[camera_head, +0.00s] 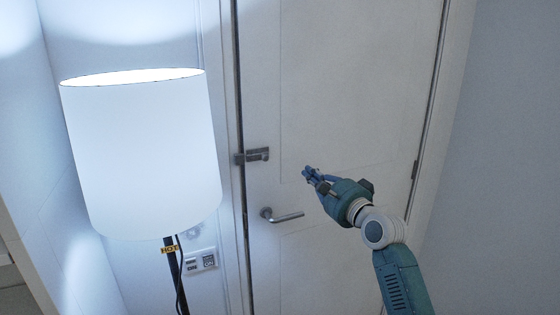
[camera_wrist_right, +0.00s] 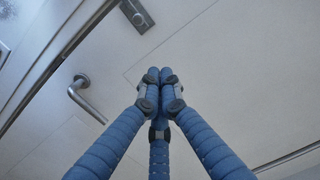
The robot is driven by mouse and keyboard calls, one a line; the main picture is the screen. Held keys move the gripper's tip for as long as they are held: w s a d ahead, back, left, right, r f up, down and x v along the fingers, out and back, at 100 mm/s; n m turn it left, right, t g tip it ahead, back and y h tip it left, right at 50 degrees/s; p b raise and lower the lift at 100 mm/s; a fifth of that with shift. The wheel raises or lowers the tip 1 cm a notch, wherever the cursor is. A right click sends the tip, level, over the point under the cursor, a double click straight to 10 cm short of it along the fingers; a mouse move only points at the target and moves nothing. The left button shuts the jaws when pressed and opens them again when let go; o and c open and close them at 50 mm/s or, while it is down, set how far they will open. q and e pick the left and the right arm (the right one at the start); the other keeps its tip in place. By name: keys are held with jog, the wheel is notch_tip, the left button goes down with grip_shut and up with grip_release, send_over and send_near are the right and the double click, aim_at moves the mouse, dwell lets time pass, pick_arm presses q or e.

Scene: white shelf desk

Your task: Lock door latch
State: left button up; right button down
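The door latch (camera_head: 252,156) is a small grey metal fitting across the left edge of the white door (camera_head: 345,85), above the door handle (camera_head: 285,216). Part of it also shows at the top of the right wrist view (camera_wrist_right: 137,15). My right gripper (camera_head: 309,173) is to the right of the latch and slightly lower, apart from it. In the right wrist view its blue fingers (camera_wrist_right: 158,76) come together at their tips with nothing between them. The exact position of the latch's bolt is too small to tell. My left gripper is out of view.
A lit lamp with a large white shade (camera_head: 145,155) stands left of the door, with a yellow "HOT" tag (camera_head: 170,249) on its pole. A wall panel (camera_head: 201,262) is beside it. The handle (camera_wrist_right: 82,98) also shows in the wrist view. The door face is otherwise clear.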

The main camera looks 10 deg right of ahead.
aim_at(259, 157)
jog(key=shift+w, duration=0.1)
jog(key=w+a+p, duration=0.4)
jog(key=w+a, duration=0.2)
jog(key=w, duration=0.3)
jog(key=shift+w+a+r+p, duration=0.15)
jog(key=shift+a+r+p, duration=0.2)
jog(key=shift+r, duration=0.1)
jog(key=shift+w+d+f, duration=0.1)
